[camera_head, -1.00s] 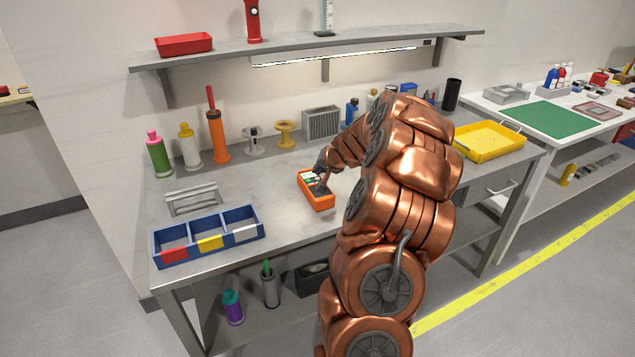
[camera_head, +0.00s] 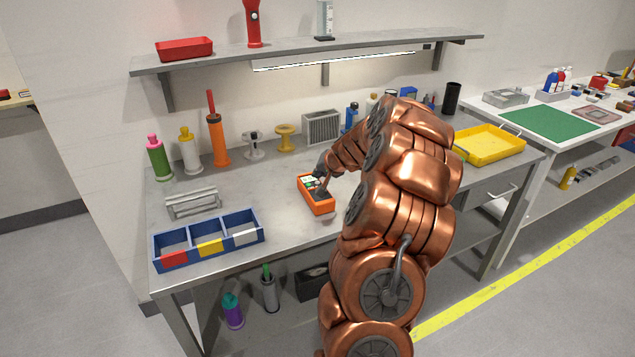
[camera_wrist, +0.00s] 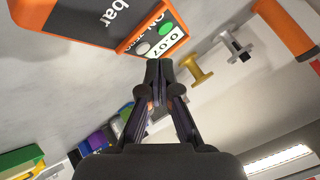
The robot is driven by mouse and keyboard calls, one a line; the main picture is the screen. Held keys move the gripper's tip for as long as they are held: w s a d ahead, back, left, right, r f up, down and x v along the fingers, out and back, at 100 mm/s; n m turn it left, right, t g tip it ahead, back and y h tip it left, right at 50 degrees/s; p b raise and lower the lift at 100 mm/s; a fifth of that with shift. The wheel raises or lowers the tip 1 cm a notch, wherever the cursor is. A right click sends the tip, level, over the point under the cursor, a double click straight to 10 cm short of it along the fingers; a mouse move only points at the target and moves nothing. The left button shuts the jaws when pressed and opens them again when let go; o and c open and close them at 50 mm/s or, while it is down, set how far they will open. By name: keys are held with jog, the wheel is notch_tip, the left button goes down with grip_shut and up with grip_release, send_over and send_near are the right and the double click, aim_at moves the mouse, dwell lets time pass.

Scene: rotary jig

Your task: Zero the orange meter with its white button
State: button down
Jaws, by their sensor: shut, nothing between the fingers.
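The orange meter (camera_head: 318,207) lies on the grey workbench, left of my arm in the head view. In the wrist view the meter (camera_wrist: 120,35) fills the upper left, with "bar" on its dark face. Its display reads 0.07 (camera_wrist: 167,41). A green button (camera_wrist: 165,28) and a white button (camera_wrist: 141,48) sit beside the display. My gripper (camera_wrist: 158,68) is shut and empty, its fingertips close to the display end of the meter.
A blue bin (camera_head: 208,252) with three compartments and a grey rack (camera_head: 194,204) stand to the left. Bottles, spools and a grey finned block (camera_head: 321,127) line the back. A yellow tray (camera_head: 488,143) is at the right. The bench around the meter's left side is clear.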

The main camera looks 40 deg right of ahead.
aim_at(318, 183)
jog(key=shift+f, duration=0.15)
jog(key=shift+f+b, duration=0.3)
jog(key=shift+b, duration=0.2)
jog(key=shift+f, duration=0.2)
dwell(0.7)
jog(key=shift+r, duration=0.7)
jog(key=shift+r, duration=0.1)
notch_tip(318, 183, up, 6)
jog(key=p, duration=0.3)
dwell(0.4)
dwell(0.4)
